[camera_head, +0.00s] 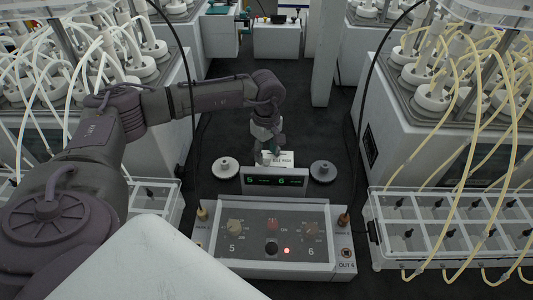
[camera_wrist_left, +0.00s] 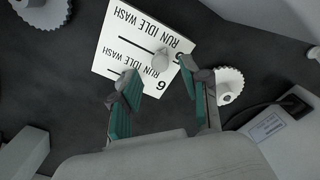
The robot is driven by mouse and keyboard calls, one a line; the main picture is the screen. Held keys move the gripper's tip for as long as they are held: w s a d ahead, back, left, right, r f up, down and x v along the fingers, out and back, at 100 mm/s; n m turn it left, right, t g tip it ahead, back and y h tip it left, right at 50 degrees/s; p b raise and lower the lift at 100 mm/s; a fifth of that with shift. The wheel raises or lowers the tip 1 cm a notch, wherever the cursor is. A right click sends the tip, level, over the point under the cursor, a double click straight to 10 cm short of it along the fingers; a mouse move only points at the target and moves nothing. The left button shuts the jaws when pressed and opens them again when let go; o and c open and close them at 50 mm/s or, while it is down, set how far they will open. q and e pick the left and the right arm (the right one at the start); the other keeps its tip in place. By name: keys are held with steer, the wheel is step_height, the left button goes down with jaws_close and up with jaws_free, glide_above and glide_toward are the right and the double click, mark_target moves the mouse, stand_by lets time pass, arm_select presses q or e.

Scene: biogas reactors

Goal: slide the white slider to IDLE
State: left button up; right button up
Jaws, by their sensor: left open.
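A white label plate (camera_wrist_left: 155,28) with two rows reading RUN, IDLE and WASH lies under my left gripper in the left wrist view. It also shows small in the head view (camera_head: 283,159), partly behind the gripper. A white slider knob (camera_wrist_left: 160,61) stands at the right end of the plate's upper line. A second, greyer knob (camera_wrist_left: 124,78) is at the left fingertip. I cannot tell which label either knob is at. My left gripper (camera_wrist_left: 160,88), also in the head view (camera_head: 267,153), is open, its teal-padded fingers on either side of the plate's lower part, holding nothing.
A small display (camera_head: 274,181) and a control panel (camera_head: 270,232) with dials and a red light stand in front of the plate. Round knobbed discs (camera_head: 225,168) (camera_head: 323,171) flank it. Reactor units with tubes and white racks (camera_head: 440,225) line both sides.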

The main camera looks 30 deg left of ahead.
mark_target(266, 163)
arm_select(q)
steer(key=shift+f, duration=1.25)
jaws_close()
